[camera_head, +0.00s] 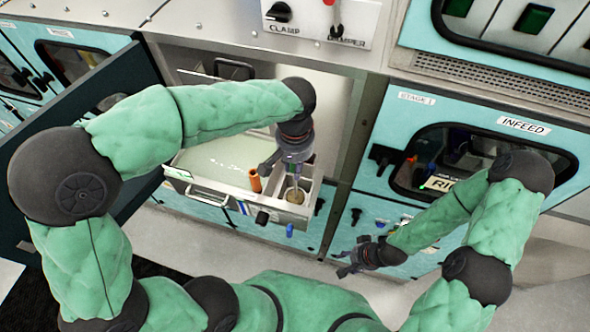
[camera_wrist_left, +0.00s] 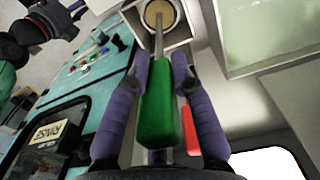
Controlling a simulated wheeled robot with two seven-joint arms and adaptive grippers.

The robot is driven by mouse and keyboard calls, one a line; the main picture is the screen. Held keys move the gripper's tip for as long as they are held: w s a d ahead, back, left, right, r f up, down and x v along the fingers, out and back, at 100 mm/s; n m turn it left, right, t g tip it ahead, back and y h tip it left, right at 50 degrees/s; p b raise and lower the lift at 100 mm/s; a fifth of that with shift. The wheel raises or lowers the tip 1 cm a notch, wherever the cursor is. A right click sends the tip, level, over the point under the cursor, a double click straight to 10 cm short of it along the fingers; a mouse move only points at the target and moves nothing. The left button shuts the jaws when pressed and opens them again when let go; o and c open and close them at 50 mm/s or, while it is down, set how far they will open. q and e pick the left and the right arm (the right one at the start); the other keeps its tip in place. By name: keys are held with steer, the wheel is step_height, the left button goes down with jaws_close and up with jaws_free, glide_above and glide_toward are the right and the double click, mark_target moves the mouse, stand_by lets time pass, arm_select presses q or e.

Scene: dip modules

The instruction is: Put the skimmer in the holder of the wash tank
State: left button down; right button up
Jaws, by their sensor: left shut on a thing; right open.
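My left gripper (camera_head: 293,160) is shut on the green handle of the skimmer (camera_wrist_left: 157,105), which shows between the purple fingers in the left wrist view. The skimmer's thin metal rod runs from the handle to a round tan disc (camera_wrist_left: 160,12) at a pale square compartment. I cannot tell whether the disc is the skimmer's head or a cup there. The wash tank (camera_head: 205,194) is pulled out with pale liquid in it, and my left gripper is above its right end, by small compartments. My right gripper (camera_head: 348,262) is open and empty, low in front of the infeed cabinet.
A dark open door (camera_head: 135,80) is at left. The infeed cabinet (camera_head: 400,215) with controls stands at right. A red part (camera_wrist_left: 189,130) shows beside the green handle.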

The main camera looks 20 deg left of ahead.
arm_select(q)
steer(key=shift+f, duration=1.3)
steer(key=c, duration=1.1)
jaws_free()
step_height(320, 180, up, 12)
steer(key=shift+r, duration=0.15)
